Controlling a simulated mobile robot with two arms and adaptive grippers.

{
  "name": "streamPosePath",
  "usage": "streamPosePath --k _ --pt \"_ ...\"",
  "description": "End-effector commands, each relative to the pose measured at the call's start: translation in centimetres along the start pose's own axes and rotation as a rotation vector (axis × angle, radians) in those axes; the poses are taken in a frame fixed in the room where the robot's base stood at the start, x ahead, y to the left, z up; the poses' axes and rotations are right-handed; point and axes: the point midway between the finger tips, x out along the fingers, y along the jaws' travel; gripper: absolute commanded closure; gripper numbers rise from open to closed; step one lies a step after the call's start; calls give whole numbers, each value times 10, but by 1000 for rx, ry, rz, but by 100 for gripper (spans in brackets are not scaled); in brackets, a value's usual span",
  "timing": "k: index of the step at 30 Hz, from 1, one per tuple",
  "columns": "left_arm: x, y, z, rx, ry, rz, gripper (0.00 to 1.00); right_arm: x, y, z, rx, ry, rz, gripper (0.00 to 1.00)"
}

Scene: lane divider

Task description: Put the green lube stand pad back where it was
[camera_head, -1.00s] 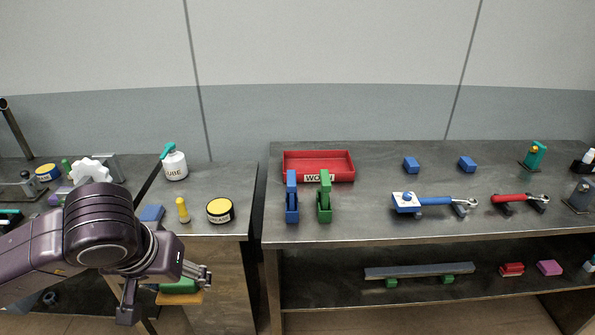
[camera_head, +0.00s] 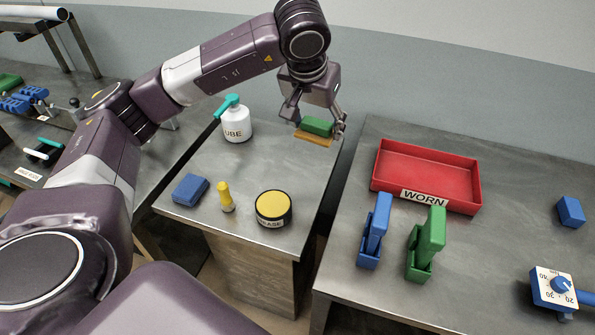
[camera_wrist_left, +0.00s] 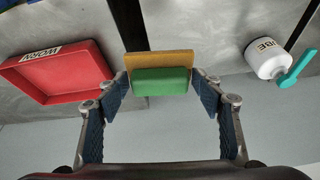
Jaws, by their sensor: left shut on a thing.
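The green pad (camera_head: 316,126), with an orange-tan layer (camera_head: 313,138) on its underside, is held by my left gripper (camera_head: 317,124) above the far right part of the lube table. In the left wrist view the green pad (camera_wrist_left: 161,81) sits between the two blue-padded fingers, with the tan layer (camera_wrist_left: 160,58) along its far edge. The lube bottle (camera_head: 237,124), white with a teal nozzle, stands left of the held pad. A blue block (camera_head: 190,190) lies at the table's front left. My right gripper is not in view.
A yellow bottle (camera_head: 226,197) and a grease tin (camera_head: 273,208) stand at the lube table's front. Across a gap, the right bench holds a red WORN tray (camera_head: 425,174), with a blue clamp (camera_head: 374,232) and a green clamp (camera_head: 427,245) before it. The middle of the lube table (camera_head: 270,160) is clear.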

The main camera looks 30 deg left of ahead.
Motion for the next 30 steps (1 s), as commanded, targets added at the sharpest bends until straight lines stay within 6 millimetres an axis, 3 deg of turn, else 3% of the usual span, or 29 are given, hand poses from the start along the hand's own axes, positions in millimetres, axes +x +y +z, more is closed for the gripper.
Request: streamPosePath --k 1,6,12,17,24,30 --pt "11 -16 -12 -28 2 -6 58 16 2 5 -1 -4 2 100" --pt "20 -60 -44 -78 -2 -13 58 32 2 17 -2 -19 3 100" --pt "23 -83 -57 -100 -6 -10 58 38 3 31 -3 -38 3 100" --pt "45 -86 -48 -101 -12 -12 58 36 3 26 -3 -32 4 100" --pt "104 -83 -22 -100 -14 -12 58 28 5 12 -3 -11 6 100" --pt "146 -81 -5 -102 -11 -12 58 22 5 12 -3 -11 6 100"
